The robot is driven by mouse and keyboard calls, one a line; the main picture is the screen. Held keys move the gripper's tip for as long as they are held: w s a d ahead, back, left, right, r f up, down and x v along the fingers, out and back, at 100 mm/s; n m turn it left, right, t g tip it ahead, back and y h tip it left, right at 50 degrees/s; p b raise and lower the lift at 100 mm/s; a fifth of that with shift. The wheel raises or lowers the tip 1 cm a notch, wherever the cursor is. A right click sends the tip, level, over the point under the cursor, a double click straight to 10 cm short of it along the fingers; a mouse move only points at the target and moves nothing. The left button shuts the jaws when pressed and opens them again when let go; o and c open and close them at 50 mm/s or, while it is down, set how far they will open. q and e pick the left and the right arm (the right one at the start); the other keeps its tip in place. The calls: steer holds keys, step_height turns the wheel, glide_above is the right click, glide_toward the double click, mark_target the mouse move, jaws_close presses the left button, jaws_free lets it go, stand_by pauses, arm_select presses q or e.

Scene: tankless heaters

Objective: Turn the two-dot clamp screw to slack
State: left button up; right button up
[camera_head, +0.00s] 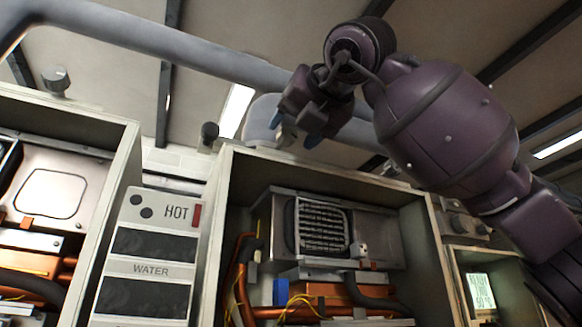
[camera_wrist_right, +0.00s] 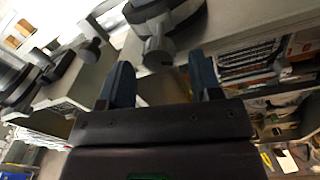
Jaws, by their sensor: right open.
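A grey screw-like stub (camera_wrist_right: 157,48) hangs from a dark round fitting (camera_wrist_right: 165,12) in the right wrist view. It lies between and beyond my right gripper's fingertips (camera_wrist_right: 160,75), apart from them as far as I can see. In the head view a small light knob (camera_head: 285,133) shows between the blue fingertips (camera_head: 297,130), above the right cabinet's top edge. My right gripper is open and empty. Two dark dots (camera_head: 140,206) are on the sign beside "HOT". I cannot read any dots on the screw itself. My left gripper is out of view.
The open right heater cabinet (camera_head: 222,200) holds copper pipes and a grilled unit (camera_head: 321,228). A left cabinet (camera_head: 125,150) stands beside the HOT WATER sign (camera_head: 150,268). Another dark knob (camera_head: 209,132) is left of my gripper. A large grey pipe (camera_head: 190,55) crosses above.

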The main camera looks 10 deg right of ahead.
steer(key=shift+x, duration=0.95)
steer(key=c, duration=0.9)
steer(key=shift+c, duration=0.2)
